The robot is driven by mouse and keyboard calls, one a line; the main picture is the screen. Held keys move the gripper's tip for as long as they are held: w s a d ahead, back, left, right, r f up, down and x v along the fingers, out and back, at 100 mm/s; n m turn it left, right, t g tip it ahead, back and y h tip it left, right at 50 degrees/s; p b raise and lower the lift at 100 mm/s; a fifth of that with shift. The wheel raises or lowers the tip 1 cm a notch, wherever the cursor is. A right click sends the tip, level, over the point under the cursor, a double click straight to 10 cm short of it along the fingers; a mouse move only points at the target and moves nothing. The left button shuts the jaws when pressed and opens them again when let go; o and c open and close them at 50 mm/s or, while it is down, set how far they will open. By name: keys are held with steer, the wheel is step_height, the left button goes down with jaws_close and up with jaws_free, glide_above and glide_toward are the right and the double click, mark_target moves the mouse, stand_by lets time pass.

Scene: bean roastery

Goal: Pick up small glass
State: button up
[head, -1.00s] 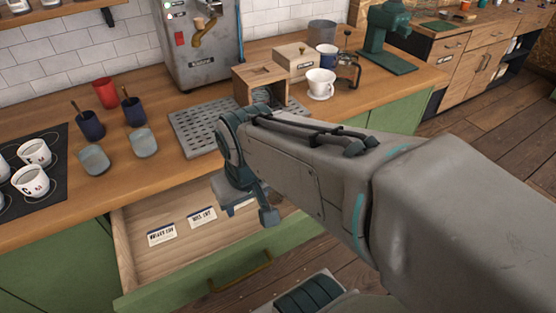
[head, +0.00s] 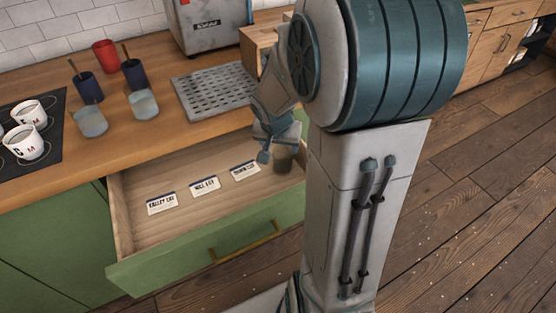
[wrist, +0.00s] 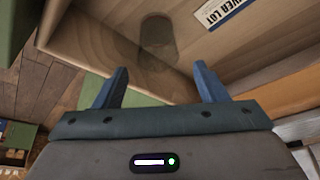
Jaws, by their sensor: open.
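A small, see-through, brownish glass (head: 283,160) stands in the right end of the open drawer (head: 185,270), partly hidden by my gripper (head: 277,150). In the wrist view the glass (wrist: 157,36) lies ahead of my gripper (wrist: 161,70), roughly in line with the gap between the fingers. The fingers are apart with nothing between them, and the glass looks to be beyond their tips. Two more clear glasses stand on the counter, one at the left (head: 90,119) and one at the right (head: 143,104).
Several label cards lie in the drawer, one of them (head: 245,171) left of the glass. The drawer's walls surround the glass.

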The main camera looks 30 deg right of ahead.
mark_target(280, 153)
steer(key=b+x, duration=0.1)
steer(key=x, duration=0.5)
steer(key=b+x, duration=0.1)
steer(key=x, duration=0.4)
steer(key=shift+s+d+f+b, duration=0.1)
steer(key=shift+f+b, duration=0.05)
steer(key=shift+b, duration=0.25)
steer(key=c, duration=0.8)
